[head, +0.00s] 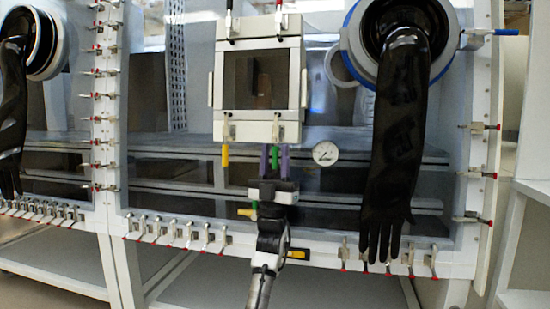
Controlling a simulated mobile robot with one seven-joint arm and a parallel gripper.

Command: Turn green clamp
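The green clamp (274,157) is at the lower right corner of the small framed hatch on the glovebox front. Its green handle hangs straight down. My gripper (274,160) points up at it from below, with one purple finger on each side of the handle. The fingers stand apart, and thin gaps seem to show beside the handle, so I see no clear grip. The depth between fingers and handle is hard to judge. My gripper body hides what lies just below the handle.
A yellow-handled clamp (225,153) hangs at the hatch's lower left. Two more clamps, one with a red handle (279,6), sit on its top edge. A black glove (398,140) hangs at the right, beside a round gauge (325,153). Small red-tipped clamps line the window's edges.

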